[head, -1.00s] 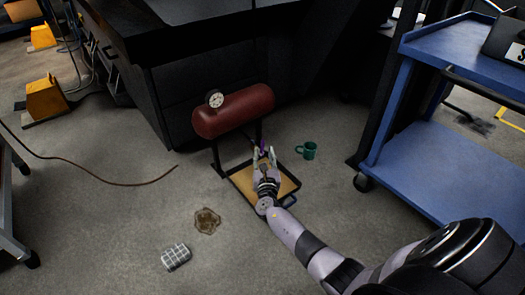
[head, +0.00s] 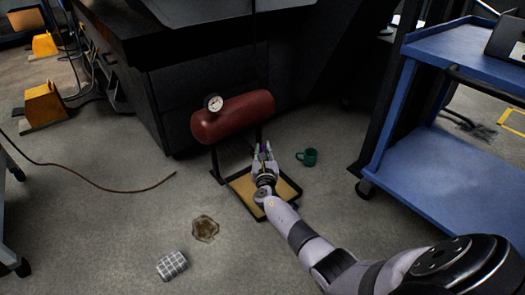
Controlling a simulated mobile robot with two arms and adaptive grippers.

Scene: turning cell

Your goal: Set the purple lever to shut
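The purple lever (head: 264,147) is a small piece beneath the red tank (head: 232,117), mostly hidden by my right gripper. My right gripper (head: 264,151) reaches in from the lower right, with its two fingers on either side of the purple piece. The fingers look apart; whether they touch the lever is too small to tell. The lever's exact angle is hidden. The tank has a round gauge (head: 213,103) on top and stands on a dark frame over a tan tray (head: 243,188). My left gripper is not in view.
A green mug (head: 308,157) stands on the floor right of the tray. A blue cart (head: 440,170) is at the right. A brown stain (head: 205,228) and a checked cloth-like item (head: 172,265) lie in front. A brown hose (head: 100,187) crosses the floor at left.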

